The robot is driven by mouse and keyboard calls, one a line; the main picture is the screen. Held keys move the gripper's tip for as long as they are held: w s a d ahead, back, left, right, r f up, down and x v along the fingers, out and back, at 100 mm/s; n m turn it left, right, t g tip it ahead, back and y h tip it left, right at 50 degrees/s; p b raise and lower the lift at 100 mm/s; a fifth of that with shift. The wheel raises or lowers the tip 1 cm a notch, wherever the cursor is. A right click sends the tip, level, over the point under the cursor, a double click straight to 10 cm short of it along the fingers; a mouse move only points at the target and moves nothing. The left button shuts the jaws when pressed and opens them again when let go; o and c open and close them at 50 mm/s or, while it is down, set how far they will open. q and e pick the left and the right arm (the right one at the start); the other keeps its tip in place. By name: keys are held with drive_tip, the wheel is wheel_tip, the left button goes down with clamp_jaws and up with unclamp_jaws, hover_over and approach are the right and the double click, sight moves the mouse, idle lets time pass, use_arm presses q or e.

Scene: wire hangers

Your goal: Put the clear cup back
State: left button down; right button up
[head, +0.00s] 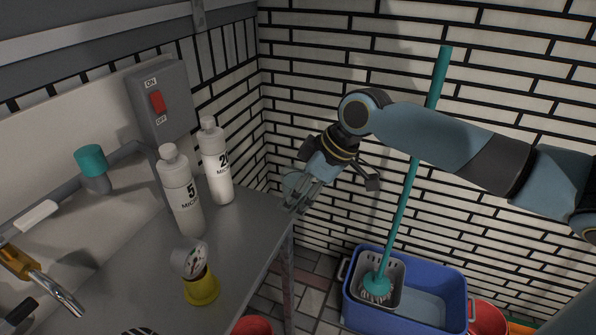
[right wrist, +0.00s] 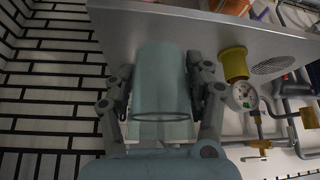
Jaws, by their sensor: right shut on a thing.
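The clear cup (right wrist: 160,75) is between the fingers of my right gripper (right wrist: 161,108) in the right wrist view, a pale see-through cylinder. In the head view my right gripper (head: 300,203) reaches in from the right near the right edge of the grey worktop. There the cup (head: 292,183) shows only faintly, partly hidden by the fingers. The gripper is shut on it. I cannot tell from these views whether the cup touches the worktop. My left gripper is not in view.
The grey worktop (head: 130,270) holds two white bottles, marked 5 (head: 181,195) and 20 (head: 216,165), and a yellow-based gauge (head: 201,287). A switch box (head: 160,104) is behind. A blue mop bucket (head: 440,310) with a teal mop (head: 402,205) stands below, right.

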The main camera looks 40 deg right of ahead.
hover_over(252, 229)
drive_tip(key=s+d, duration=0.1)
drive_tip(key=s, duration=0.1)
drive_tip(key=f, duration=0.5)
drive_tip(key=shift+w+f+b, duration=0.15)
drive_tip(key=shift+w+b, duration=0.05)
drive_tip(key=shift+b, duration=0.1)
drive_tip(key=shift+f, duration=1.95)
drive_tip(key=shift+f, duration=0.15)
drive_tip(key=o, duration=1.5)
